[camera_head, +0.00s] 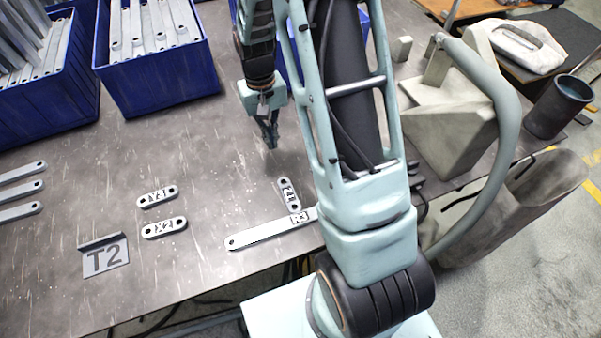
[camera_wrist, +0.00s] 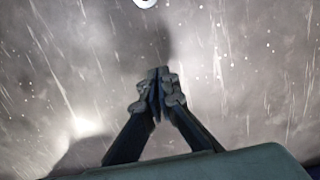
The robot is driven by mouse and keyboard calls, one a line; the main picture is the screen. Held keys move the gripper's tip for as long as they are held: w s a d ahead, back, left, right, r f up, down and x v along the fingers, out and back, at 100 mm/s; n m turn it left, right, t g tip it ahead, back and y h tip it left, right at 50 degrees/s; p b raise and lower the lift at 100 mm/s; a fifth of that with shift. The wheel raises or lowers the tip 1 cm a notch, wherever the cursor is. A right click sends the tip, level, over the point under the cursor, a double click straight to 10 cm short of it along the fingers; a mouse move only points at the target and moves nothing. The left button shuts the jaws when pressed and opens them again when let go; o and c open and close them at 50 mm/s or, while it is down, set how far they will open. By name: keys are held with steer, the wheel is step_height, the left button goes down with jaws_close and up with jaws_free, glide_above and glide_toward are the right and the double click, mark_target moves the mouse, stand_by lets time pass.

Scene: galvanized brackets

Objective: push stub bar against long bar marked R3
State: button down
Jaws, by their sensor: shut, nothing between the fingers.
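A long flat galvanized bar (camera_head: 265,233) lies near the table's front edge, its right end hidden behind my arm. It has a dark-marked label (camera_head: 299,218) that is too small to read surely. A short stub bar (camera_head: 289,194) with a marked label lies just behind it, steeply angled to it. Its near end is close to the long bar by the label; I cannot tell whether they touch. My gripper (camera_head: 271,142) is shut and empty, behind and left of this stub bar. In the wrist view its fingertips (camera_wrist: 159,88) meet above bare table, and a rounded metal end (camera_wrist: 145,3) shows at the top edge.
Two more stub bars (camera_head: 157,196) (camera_head: 164,228) lie to the left, near a T2 sign (camera_head: 104,258). Several long bars (camera_head: 21,190) lie at the far left. Blue bins (camera_head: 160,83) of bars stand at the back. The table between the gripper and the stubs is clear.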

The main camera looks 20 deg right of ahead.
mark_target(290, 194)
steer(key=shift+s+d+f+m+g, duration=0.25)
steer(key=shift+s+f+m, duration=0.05)
steer(key=shift+s, duration=0.25)
steer(key=shift+s+d+f+m+g, duration=0.25)
steer(key=shift+s+m, duration=0.05)
steer(key=shift+s, duration=0.45)
steer(key=s, duration=0.4)
steer(key=s+a, duration=0.1)
steer(key=s, duration=0.6)
steer(key=shift+s+a, duration=0.2)
steer(key=shift+s, duration=0.1)
steer(key=shift+f+b, duration=0.3)
steer(key=shift+f, duration=0.55)
steer(key=shift+w, duration=0.35)
